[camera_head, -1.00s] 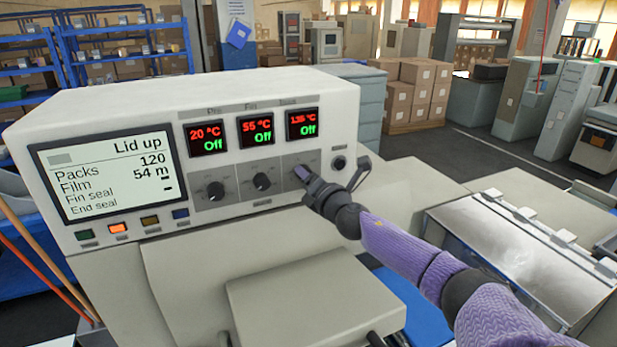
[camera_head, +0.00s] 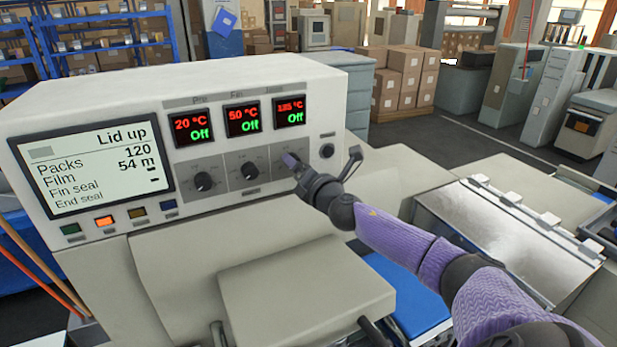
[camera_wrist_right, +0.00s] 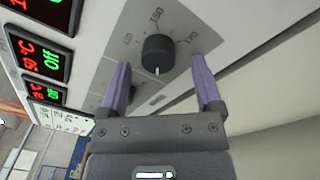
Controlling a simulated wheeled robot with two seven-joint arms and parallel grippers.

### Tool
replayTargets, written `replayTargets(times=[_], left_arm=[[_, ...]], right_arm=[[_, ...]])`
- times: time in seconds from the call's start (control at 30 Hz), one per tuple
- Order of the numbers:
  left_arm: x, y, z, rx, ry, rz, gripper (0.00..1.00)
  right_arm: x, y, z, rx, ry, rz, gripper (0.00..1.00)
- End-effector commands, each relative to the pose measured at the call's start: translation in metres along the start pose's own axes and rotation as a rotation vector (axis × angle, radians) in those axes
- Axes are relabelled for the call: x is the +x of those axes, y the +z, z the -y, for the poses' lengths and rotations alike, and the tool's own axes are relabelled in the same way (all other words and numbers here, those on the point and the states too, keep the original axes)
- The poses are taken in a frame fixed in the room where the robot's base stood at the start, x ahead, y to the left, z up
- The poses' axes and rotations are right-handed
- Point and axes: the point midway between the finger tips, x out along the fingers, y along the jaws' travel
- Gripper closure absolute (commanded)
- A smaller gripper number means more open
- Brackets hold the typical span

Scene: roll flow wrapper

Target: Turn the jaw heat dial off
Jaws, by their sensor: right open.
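The jaw heat dial, a black knob (camera_wrist_right: 157,55) on a grey plate, shows in the right wrist view with its white mark pointing down the picture. My right gripper (camera_wrist_right: 160,75) is open, with one purple finger on each side of the knob; I cannot tell whether they touch it. My left gripper is not in view.
Two other dials, the left (camera_head: 204,181) and the middle (camera_head: 249,170), sit beside it under displays reading 20 °C and 50 °C, both Off. A status screen (camera_head: 95,167) reads Lid up.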

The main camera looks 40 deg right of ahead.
Motion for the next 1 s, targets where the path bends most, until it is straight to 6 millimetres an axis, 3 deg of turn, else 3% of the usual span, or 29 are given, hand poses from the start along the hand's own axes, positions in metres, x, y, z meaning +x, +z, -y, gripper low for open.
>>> replayTargets(times=[0.2,0.43,0.6,1.0], left_arm=[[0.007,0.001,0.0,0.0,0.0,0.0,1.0],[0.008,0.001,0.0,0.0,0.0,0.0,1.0],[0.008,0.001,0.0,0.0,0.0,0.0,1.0],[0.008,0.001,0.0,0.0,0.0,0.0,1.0]], right_arm=[[-0.043,-0.004,0.002,-0.006,-0.001,-0.01,0.17],[-0.076,-0.002,0.0,-0.001,-0.001,-0.006,0.17],[-0.086,-0.001,-0.001,-0.002,0.001,-0.004,0.17],[-0.087,-0.001,-0.001,-0.002,0.001,-0.003,0.17]])
